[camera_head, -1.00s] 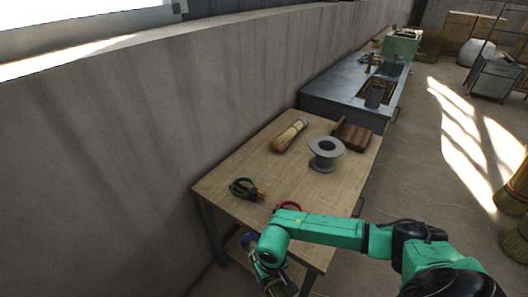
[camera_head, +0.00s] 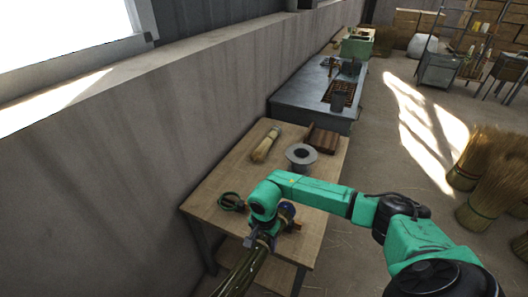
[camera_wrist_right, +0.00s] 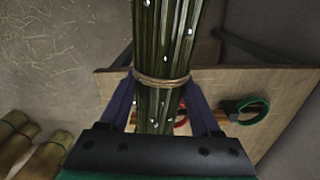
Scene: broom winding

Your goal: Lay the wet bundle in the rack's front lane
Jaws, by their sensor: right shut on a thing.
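The wet bundle (camera_wrist_right: 165,35) is a sheaf of dark green stalks with bright drops and a tan tie. My right gripper (camera_wrist_right: 160,95) is shut on it near the tie, one finger on each side. In the head view the bundle (camera_head: 241,275) slants down and left from my right gripper (camera_head: 262,242), at the near edge of the wooden table. A brown slatted piece (camera_head: 339,93) on the far grey bench may be the rack; its lanes are too small to tell. My left gripper is out of view.
Straw bundles (camera_head: 490,187) stand at right; the floor between is clear.

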